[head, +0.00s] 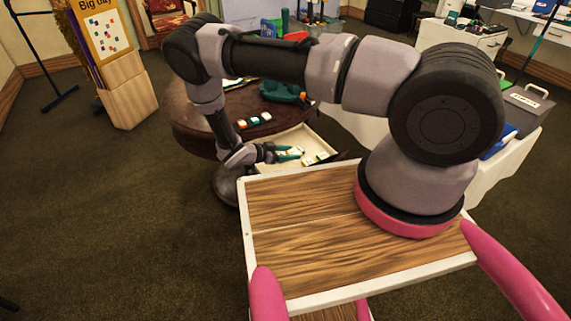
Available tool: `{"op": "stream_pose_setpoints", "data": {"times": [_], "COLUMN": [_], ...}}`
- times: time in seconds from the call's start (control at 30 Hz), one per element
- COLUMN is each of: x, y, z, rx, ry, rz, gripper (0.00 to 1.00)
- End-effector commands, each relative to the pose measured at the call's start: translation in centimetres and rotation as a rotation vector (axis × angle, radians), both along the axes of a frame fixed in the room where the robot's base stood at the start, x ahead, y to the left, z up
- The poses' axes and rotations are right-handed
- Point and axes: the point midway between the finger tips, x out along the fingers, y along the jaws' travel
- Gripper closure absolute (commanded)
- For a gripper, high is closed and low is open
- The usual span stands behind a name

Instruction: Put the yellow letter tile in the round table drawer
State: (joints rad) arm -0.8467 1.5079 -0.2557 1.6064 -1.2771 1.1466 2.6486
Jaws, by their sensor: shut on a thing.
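The round table (190,122) is dark brown wood, and its drawer (303,136) is pulled out, showing a cream interior. My gripper (297,154) is low over the open drawer, its teal fingers pointing right. It is shut on a small pale yellowish piece, which looks like the yellow letter tile (296,151); the fingers partly hide it, and its letter cannot be read. I cannot tell whether the tile touches the drawer floor. Small pale and green pieces (309,160) show in the drawer beside the fingertips.
A white-draped table (508,160) with a grey box (520,108) is at right.

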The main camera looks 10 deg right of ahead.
Motion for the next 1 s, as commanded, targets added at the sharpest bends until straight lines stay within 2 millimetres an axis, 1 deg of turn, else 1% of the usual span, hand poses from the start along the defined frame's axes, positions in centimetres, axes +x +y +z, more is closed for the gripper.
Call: {"op": "stream_pose_setpoints", "data": {"times": [0.03, 0.1, 0.2, 0.37, 0.53, 0.63, 0.97, 1.0], "x": [-0.1, 0.0, 0.0, 0.0, 0.0, 0.0, 0.0, 0.0], "y": [-0.2, -0.1, -0.1, -0.1, -0.1, -0.1, -0.1, -0.1], "z": [-1.1, -2.4, -3.7, -5.3, -7.8, -8.5, -8.7, -8.7], "rx": [-0.001, -0.001, -0.001, 0.000, 0.001, 0.000, 0.000, 0.000], "ry": [0.002, 0.002, 0.002, 0.001, 0.002, 0.000, 0.001, 0.001], "rz": [-0.001, 0.000, -0.001, 0.000, -0.001, -0.001, 0.000, 0.000], "gripper": [0.94, 0.94, 0.94, 0.94, 0.94, 0.94, 0.94, 0.38]}}
